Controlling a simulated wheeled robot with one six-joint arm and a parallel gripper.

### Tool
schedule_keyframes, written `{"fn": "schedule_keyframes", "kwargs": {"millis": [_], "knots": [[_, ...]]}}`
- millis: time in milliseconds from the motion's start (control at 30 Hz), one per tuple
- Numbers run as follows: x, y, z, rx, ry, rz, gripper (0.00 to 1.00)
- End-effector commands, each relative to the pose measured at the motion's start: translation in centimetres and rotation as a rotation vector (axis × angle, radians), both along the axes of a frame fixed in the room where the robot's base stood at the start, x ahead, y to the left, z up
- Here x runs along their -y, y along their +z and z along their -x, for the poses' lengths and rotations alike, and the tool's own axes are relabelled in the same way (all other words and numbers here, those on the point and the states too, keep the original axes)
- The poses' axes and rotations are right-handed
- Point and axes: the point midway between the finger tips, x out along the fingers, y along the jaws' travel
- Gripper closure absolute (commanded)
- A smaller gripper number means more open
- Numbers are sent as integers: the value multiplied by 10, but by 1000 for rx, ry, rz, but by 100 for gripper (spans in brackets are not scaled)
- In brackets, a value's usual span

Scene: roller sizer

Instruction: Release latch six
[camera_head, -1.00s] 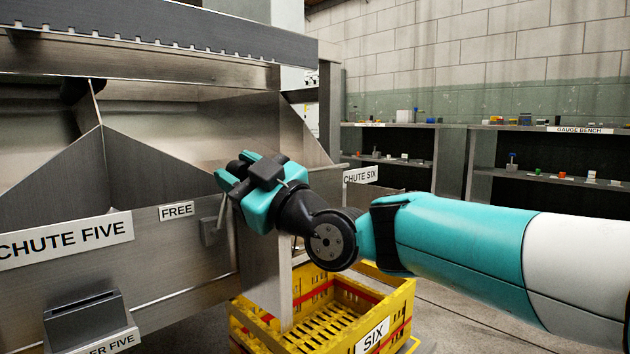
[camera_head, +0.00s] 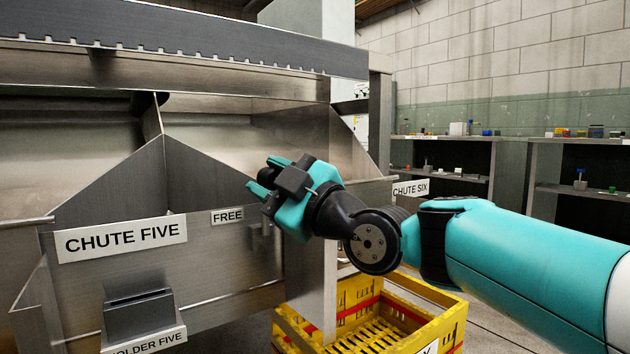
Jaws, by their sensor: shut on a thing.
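Latch six (camera_head: 261,238) is a small grey metal fitting on the steel front panel, just right of the FREE label (camera_head: 227,216). My gripper (camera_head: 256,191) is just above the fitting, its teal fingers pointing left. It is shut on the latch's handle, which is mostly hidden behind the fingers. The CHUTE SIX sign (camera_head: 410,189) is to the right, partly behind my arm.
A yellow crate (camera_head: 453,328) stands on the floor below my arm. The CHUTE FIVE sign (camera_head: 120,238) and a grey holder (camera_head: 139,312) are at the left. Shelves with small items (camera_head: 442,168) line the back wall.

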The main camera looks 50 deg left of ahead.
Motion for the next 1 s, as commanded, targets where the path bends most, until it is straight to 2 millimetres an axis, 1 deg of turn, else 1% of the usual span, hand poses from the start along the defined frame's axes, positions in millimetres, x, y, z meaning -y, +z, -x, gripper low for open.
{"fn": "schedule_keyframes", "kwargs": {"millis": [33,67,100,167,200,500,667,767,967,1000], "knots": [[0,6,-1,10,-10,-14,100],[0,6,-1,10,-10,-14,100],[0,7,-1,10,-10,-14,60],[0,6,-1,11,-10,-12,47],[0,6,-1,9,-10,-12,42],[2,3,-3,5,-10,-6,42],[12,0,-6,3,-10,-4,42],[25,-3,-8,2,-10,-3,42],[61,-12,-15,-1,-12,-3,42],[69,-15,-17,0,-12,-2,42]]}}
